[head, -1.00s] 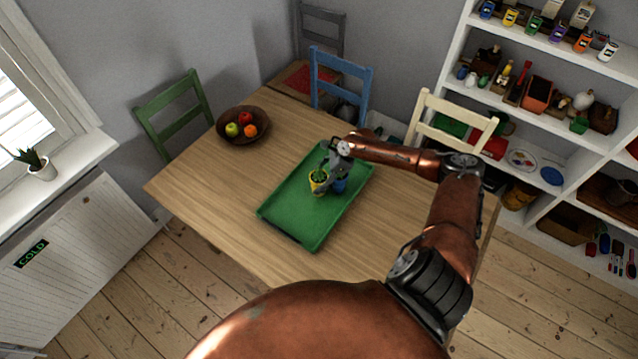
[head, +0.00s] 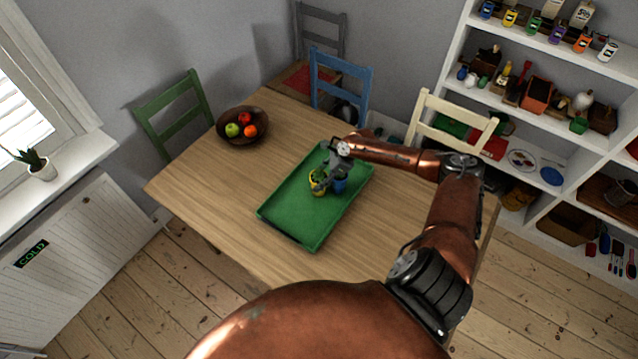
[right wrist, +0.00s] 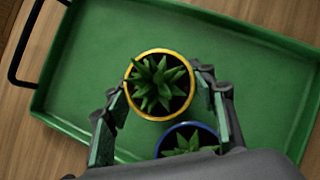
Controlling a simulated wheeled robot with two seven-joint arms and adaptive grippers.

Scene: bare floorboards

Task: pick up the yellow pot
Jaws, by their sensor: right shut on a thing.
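The yellow pot (head: 317,187) with a green plant stands on the green tray (head: 287,224) on the table. In the right wrist view the yellow pot (right wrist: 186,77) sits between the two fingers of my right gripper (right wrist: 160,92). My right gripper (head: 328,178) is shut on the pot. A blue pot (head: 340,185) stands right beside it, and also shows in the right wrist view (right wrist: 208,132), partly hidden by my gripper. I cannot tell whether the yellow pot touches the tray. My left gripper is not in view.
A brown bowl of fruit (head: 224,118) is at the table's far left. Green (head: 160,124), blue (head: 345,106) and cream (head: 456,126) chairs stand around the table. A white shelf (head: 500,55) fills the right. The tray's near half is clear.

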